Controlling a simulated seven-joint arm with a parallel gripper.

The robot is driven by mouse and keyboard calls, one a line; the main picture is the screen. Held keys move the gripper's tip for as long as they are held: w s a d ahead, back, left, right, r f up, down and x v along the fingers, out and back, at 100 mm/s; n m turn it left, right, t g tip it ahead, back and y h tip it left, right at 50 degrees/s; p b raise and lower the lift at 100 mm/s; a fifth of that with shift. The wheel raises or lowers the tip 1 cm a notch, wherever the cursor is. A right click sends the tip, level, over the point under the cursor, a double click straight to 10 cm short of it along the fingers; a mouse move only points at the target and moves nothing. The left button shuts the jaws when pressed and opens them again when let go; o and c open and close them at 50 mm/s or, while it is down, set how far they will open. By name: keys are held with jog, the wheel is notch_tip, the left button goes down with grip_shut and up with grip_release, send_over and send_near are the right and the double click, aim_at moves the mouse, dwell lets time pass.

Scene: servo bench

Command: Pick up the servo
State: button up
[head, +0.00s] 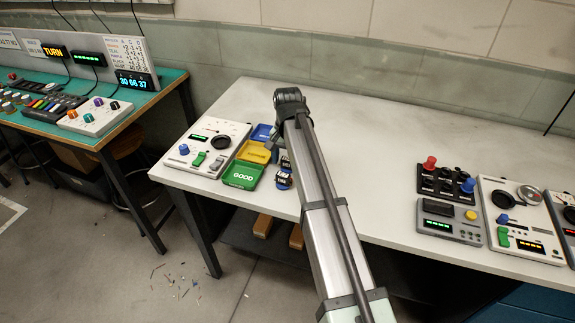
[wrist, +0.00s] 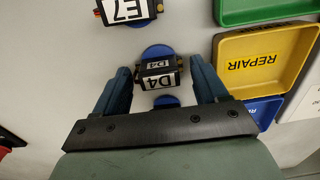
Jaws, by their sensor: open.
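A dark servo with a white D4 label (wrist: 158,80) sits on a round blue base in the wrist view. My gripper (wrist: 159,66) is open, with one finger on each side of this servo. Visible gaps separate the fingers from its sides; I cannot tell the height difference. A second dark servo, labelled E7 (wrist: 125,10), is beyond the fingertips and cut by the top edge. In the head view two small dark servos (head: 284,181) show beside the trays, partly hidden by my arm.
Right of the gripper are a green tray (wrist: 228,18), a yellow REPAIR tray (wrist: 232,48) and a blue tray (wrist: 266,108). A white control panel (head: 213,136) stands left of them. Other panels (head: 448,221) are at the right; the white table (head: 380,150) between is clear.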

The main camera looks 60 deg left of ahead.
aim_at(287, 158)
jog(key=shift+f, duration=0.2)
jog(key=c, duration=0.9)
jog(key=shift+r, duration=0.15)
notch_tip(287, 158, up, 9)
jog(key=s+a, duration=1.5)
jog(key=a, duration=0.3)
jog(key=shift+s+a+r, duration=0.2)
jog(key=shift+s+r, duration=0.05)
jog(key=shift+r, duration=0.15)
